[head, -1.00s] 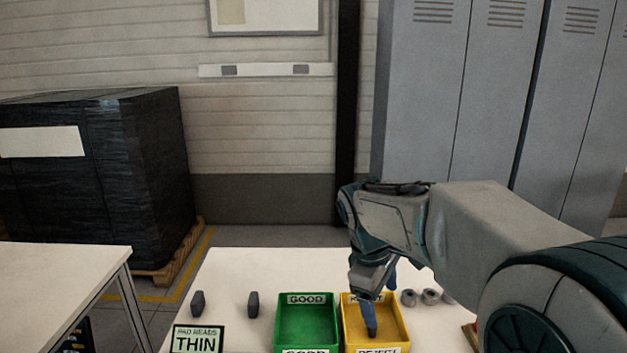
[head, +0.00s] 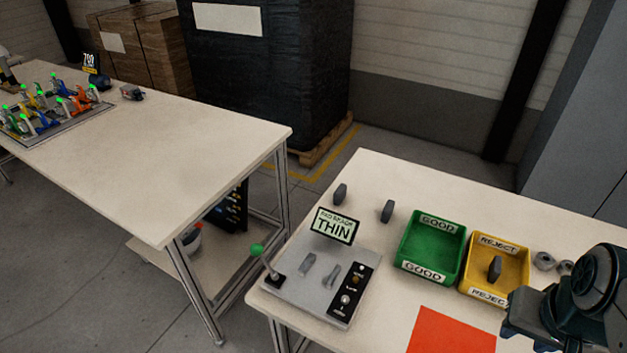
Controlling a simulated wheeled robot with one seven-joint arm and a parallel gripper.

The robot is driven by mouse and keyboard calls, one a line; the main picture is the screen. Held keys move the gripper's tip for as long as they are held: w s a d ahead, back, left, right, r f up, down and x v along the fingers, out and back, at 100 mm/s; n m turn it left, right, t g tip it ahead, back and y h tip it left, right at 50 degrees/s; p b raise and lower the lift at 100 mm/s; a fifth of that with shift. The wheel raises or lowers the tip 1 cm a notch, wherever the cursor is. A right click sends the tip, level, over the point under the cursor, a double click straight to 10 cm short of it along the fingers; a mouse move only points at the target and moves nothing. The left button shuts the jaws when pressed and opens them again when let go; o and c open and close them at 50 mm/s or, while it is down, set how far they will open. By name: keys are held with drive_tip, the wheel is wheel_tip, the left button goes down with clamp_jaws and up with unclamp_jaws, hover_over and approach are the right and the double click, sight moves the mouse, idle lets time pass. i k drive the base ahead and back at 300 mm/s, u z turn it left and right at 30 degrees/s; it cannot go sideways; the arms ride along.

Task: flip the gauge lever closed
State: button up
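The gauge (head: 318,286) is a grey plate near the left edge of the right-hand table. Its lever (head: 264,258) has a green knob and stands tilted up and to the left at the plate's left end. A sign (head: 334,226) behind the plate reads "PAD READS THIN". A dark panel with knobs (head: 349,295) is on the plate's right side, and small grey fixtures stand between it and the lever. My arm shows at the right edge, well right of the gauge. My gripper's fingers are not visible.
A green GOOD bin (head: 431,247) is empty. A yellow REJECT bin (head: 497,270) holds a dark pad (head: 494,268). Two dark pads stand behind the gauge. A red-orange square (head: 452,332) lies at the front. Another table (head: 200,150) with colourful clamps stands left, across a gap.

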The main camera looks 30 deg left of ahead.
sight(256, 249)
drive_tip(key=u, duration=1.95)
drive_tip(key=k, duration=0.55)
drive_tip(key=u, duration=0.4)
drive_tip(key=i, duration=0.95)
